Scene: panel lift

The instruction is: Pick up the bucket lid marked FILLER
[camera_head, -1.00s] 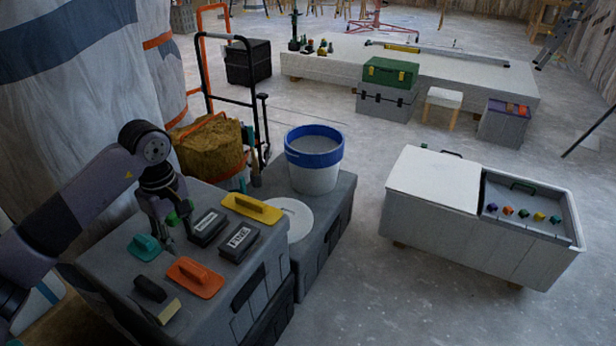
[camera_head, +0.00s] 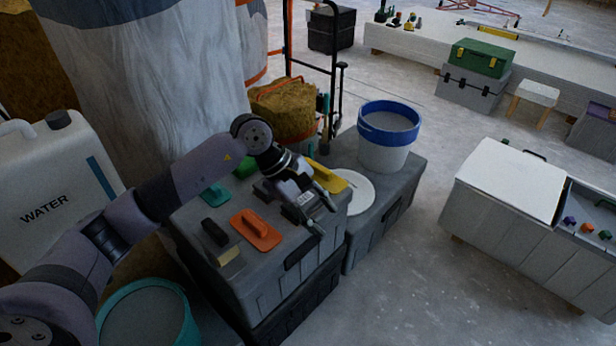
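A flat white round lid (camera_head: 357,193) lies on the lower grey case (camera_head: 385,207), beside the white bucket with a blue rim (camera_head: 386,148). No marking on the lid can be read from here, and its left part is hidden. My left gripper (camera_head: 326,206) is just left of the lid, above the right edge of the taller grey case (camera_head: 265,275). Its fingers look spread, with nothing visible between them. It partly covers the dark labelled blocks (camera_head: 303,199) on that case. My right gripper is not in view.
The taller case carries an orange float (camera_head: 255,230), a yellow float (camera_head: 327,177), a teal float (camera_head: 216,194) and a black-handled tool (camera_head: 214,232). A water container (camera_head: 50,185) and teal bucket (camera_head: 148,318) stand left. Floor right of the cases is clear.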

